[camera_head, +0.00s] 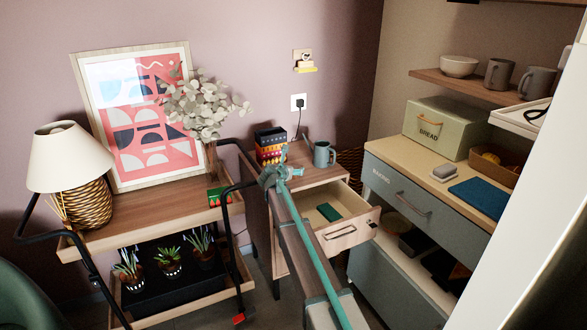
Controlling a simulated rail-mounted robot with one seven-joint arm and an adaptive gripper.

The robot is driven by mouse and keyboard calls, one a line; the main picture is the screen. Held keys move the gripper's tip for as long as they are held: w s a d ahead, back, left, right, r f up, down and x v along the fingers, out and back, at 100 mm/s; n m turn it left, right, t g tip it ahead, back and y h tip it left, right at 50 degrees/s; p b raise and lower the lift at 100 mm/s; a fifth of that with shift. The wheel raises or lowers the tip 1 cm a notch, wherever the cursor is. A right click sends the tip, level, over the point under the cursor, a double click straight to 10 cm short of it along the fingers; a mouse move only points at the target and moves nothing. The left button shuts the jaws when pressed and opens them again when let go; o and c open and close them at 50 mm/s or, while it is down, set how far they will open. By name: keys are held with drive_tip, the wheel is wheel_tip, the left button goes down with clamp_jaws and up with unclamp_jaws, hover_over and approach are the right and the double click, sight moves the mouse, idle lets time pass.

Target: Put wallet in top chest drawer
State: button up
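A small wooden chest (310,178) stands against the back wall, and its top drawer (343,232) is pulled open. A small flat dark green item, which looks like the wallet (329,212), lies inside the open drawer. My gripper (279,174) is at the far end of my arm, above and to the left of the drawer, apart from the green item. It is small and seen from behind, so I cannot make out its fingers or whether it is open.
A teal mug (324,154) and a patterned pot (270,146) stand on the chest top. A trolley with a lamp (70,160), a framed picture and plants is at left. A counter with a bread box (446,127) is at right.

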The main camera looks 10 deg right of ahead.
drive_tip(key=shift+o, duration=0.4)
drive_tip(key=v, duration=0.5)
drive_tip(key=shift+s+a+r, duration=0.1)
drive_tip(key=shift+s+r, duration=0.05)
drive_tip(key=shift+s, duration=0.05)
